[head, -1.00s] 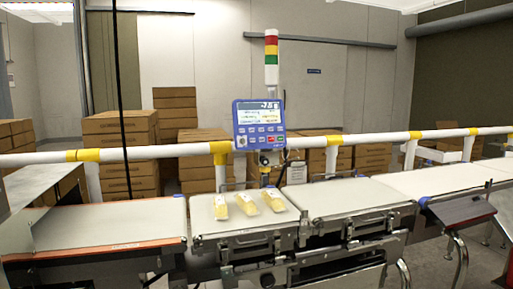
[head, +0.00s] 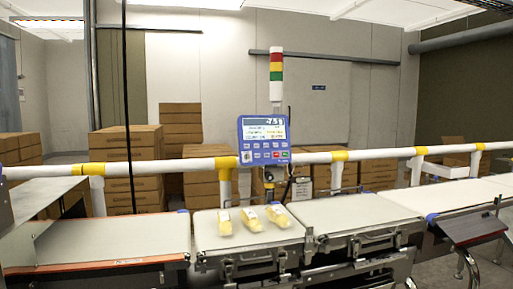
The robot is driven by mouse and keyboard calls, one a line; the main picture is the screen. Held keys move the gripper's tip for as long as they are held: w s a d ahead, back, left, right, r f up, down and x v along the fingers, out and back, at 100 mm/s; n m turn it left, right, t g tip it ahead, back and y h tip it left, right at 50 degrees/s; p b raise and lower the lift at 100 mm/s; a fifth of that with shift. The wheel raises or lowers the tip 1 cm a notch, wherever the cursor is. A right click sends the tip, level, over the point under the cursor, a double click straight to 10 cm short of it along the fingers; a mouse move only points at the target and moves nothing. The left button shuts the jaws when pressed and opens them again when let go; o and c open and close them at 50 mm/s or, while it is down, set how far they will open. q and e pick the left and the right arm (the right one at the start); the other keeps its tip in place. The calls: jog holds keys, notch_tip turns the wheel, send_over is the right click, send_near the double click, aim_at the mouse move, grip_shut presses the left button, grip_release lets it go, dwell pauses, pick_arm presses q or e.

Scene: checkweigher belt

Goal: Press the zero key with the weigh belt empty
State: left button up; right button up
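The blue control panel (head: 264,140) stands on a post behind the belts. Its display (head: 265,121) shows a reading like -7.5 g, too small to be sure of. Rows of keys (head: 264,150) sit below the display; I cannot tell which is the zero key. The belt section (head: 247,243) in front of the panel carries three yellow-and-white packs (head: 251,219) side by side, so it is not empty. Neither of my grippers is in view.
An infeed belt (head: 110,240) lies to the left and another belt section (head: 345,212) to the right, both bare. A white-and-yellow rail (head: 130,168) runs behind the belts. A signal tower (head: 276,75) rises behind the panel. Stacked cartons (head: 125,150) stand beyond.

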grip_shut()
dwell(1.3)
